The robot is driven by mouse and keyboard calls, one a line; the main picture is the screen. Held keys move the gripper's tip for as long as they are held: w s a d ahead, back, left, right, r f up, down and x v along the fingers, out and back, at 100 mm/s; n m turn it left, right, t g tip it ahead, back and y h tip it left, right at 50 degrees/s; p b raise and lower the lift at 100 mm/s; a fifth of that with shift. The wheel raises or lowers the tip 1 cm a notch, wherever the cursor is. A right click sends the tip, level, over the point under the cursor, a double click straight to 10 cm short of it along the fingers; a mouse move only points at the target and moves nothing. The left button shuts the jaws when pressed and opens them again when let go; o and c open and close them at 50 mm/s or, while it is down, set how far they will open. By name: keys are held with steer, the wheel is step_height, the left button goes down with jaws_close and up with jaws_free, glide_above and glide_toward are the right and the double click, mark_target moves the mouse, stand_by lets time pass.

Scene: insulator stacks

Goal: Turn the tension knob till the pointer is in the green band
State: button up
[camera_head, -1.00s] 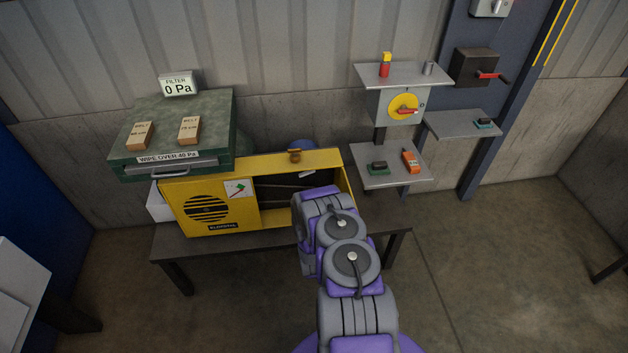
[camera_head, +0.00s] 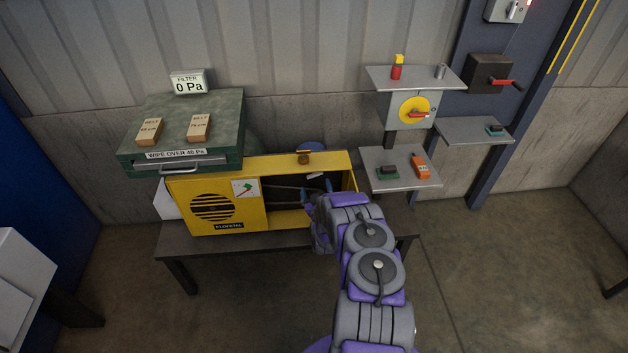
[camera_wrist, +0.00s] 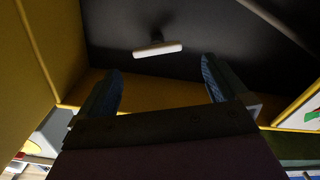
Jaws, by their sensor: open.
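The yellow machine box (camera_head: 285,220) stands on a dark table with its right part open. Inside it, a white bar-shaped knob (camera_wrist: 158,49) on a dark stem shows in the wrist view; a small pale bar (camera_head: 315,176) shows there in the head view. My gripper (camera_wrist: 160,65) is open and empty, its two blue fingers spread and pointing toward the knob, which lies beyond the fingertips between them. A white card (camera_head: 245,188) with green and red marks is on the box front. It is too small to tell where any pointer stands.
A green filter unit (camera_head: 225,120) bears two tan belt blocks and a display (camera_head: 188,83) reading 0 Pa. The box's yellow walls surround the opening near my gripper.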

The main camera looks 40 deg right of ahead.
mark_target(315, 176)
steer(key=shift+b+x, duration=0.55)
steer(key=shift+x, duration=2.45)
steer(key=shift+d+f, duration=0.15)
steer(key=shift+d, duration=0.35)
steer(key=shift+c, duration=0.3)
steer(key=shift+a, duration=0.3)
steer(key=c, duration=1)
steer(key=shift+o, duration=0.2)
